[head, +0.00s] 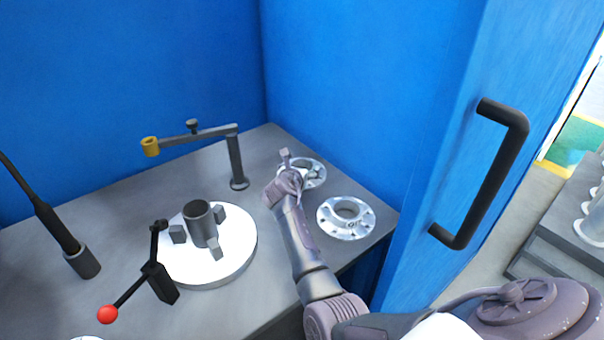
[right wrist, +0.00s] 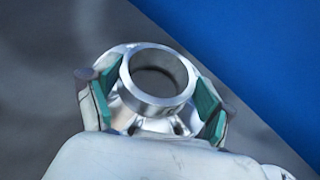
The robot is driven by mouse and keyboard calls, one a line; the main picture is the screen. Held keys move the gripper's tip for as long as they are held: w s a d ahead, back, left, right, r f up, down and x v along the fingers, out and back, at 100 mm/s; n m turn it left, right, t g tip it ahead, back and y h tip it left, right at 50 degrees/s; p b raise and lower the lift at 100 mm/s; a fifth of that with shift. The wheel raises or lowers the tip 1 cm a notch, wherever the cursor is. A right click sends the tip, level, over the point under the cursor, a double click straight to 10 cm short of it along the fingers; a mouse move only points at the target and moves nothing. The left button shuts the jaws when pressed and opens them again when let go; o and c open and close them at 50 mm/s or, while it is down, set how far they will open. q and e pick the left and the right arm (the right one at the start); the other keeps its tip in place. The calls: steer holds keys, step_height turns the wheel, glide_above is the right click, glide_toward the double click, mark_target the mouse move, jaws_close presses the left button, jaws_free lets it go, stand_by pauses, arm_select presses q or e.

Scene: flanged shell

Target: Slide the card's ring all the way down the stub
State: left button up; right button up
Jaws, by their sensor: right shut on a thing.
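My right gripper (head: 287,168) is at the back right of the bench, over a silver flanged shell (head: 316,174). In the right wrist view the gripper (right wrist: 157,94) has a green-padded finger on each side of the shell's raised round neck (right wrist: 160,108), shut on the shell. The arm hides part of this shell in the head view; whether it touches the bench is unclear. A dark upright hollow stub (head: 201,226) stands among the jaws of a round white chuck (head: 243,245). I can make out no card or card's ring. My left gripper is out of view.
A second flanged shell (head: 347,218) lies near the bench's right edge. A post with a swing arm (head: 205,138) and yellow end stands at the back. A red-knobbed lever (head: 128,292) is in front of the chuck. Blue walls and a black handle (head: 487,185) bound the right.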

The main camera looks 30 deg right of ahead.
steer(key=shift+c, duration=1.4)
steer(key=shift+w+r, duration=0.2)
steer(key=shift+r, duration=0.1)
